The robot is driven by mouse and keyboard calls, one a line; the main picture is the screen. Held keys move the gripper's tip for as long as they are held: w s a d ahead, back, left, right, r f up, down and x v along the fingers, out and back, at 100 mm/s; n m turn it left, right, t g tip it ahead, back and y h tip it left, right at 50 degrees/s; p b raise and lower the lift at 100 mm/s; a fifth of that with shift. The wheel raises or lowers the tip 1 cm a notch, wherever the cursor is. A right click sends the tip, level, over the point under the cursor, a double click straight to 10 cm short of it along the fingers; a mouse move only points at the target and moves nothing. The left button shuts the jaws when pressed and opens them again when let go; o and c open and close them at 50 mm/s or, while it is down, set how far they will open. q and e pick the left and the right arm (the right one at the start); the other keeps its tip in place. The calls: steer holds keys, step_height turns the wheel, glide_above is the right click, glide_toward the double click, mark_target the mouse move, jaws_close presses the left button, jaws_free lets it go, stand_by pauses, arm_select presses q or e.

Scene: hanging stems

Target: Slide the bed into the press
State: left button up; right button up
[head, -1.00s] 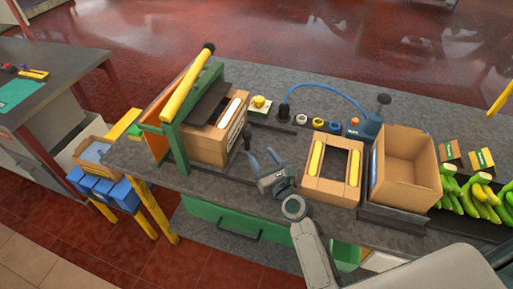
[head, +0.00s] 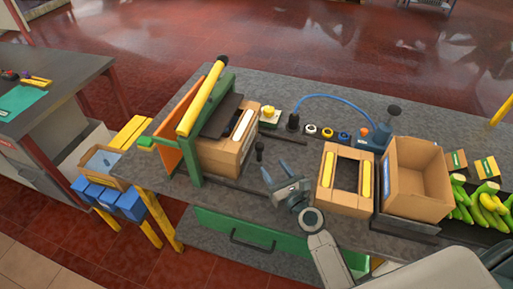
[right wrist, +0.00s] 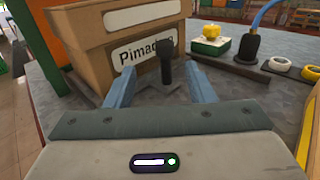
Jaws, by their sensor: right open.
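The press is a green frame with a yellow bar (head: 203,97) and an orange panel (head: 170,142), standing at the left of the bench. An open carton (head: 240,150) sits partly under it; its label shows in the right wrist view (right wrist: 143,50). The bed's flat part is mostly hidden under the carton. Its upright black handle (head: 259,150) stands at the carton's near right side. My right gripper (head: 275,168) is open just on the near side of the handle. In the right wrist view the handle (right wrist: 166,68) appears between the fingers, apart from both. My left gripper is out of view.
A carton with yellow strips (head: 327,170) and an open box (head: 418,178) stand to the right on the bench. Coloured rings (head: 327,132), a yellow button (head: 269,114) and a blue hose (head: 335,97) lie behind. Bananas (head: 490,203) are at far right.

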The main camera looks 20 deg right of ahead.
mark_target(262, 148)
steer(key=w, duration=0.5)
steer(key=shift+w+r+p, duration=0.15)
steer(key=shift+w+p, duration=0.15)
steer(key=w, duration=0.1)
steer(key=w+a, duration=0.1)
steer(key=shift+w, duration=0.75)
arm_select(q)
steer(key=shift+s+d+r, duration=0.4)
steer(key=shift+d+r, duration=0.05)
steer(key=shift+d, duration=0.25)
